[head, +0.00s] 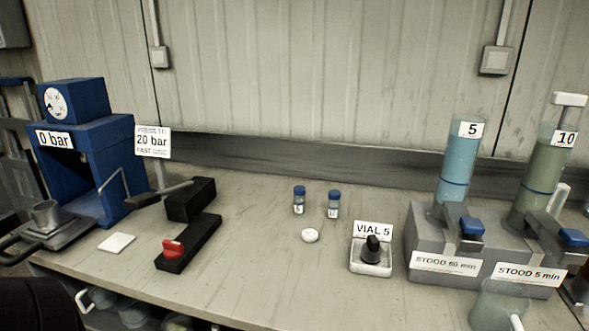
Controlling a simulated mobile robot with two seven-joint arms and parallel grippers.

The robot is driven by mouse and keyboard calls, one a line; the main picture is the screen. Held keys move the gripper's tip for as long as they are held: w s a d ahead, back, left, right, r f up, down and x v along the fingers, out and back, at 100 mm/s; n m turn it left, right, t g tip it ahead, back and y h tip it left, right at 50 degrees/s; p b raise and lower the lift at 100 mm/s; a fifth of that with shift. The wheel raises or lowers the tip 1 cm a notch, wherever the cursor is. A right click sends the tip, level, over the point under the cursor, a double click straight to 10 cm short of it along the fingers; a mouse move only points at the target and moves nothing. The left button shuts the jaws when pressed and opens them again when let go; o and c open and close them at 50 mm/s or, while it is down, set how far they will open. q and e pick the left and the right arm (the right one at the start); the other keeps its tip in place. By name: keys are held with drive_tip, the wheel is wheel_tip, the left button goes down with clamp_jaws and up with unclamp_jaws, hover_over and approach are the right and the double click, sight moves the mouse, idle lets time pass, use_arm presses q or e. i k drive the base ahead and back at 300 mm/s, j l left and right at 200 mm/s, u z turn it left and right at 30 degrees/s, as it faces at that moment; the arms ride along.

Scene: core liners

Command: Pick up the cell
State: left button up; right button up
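A small grey metal cup, which looks like the cell (46,215), stands upright on a flat metal base (58,234) at the far left. A dark handle (18,250) sticks out from this base toward the left edge. The cup is in front of the open blue press (112,150), whose label reads 0 bar. Neither of my grippers shows in the head view. A dark shape at the bottom left corner may be part of my arm; no fingers show on it.
A white square (116,243) lies right of the base. Black blocks (190,245), one with a red knob (173,249), follow. Two blue-capped vials (299,201) stand mid-bench. A VIAL 5 holder (371,262) and tall cylinders (460,160) are at right. The front middle is clear.

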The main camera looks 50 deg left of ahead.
sight(47, 215)
drive_tip(key=u, duration=2.9)
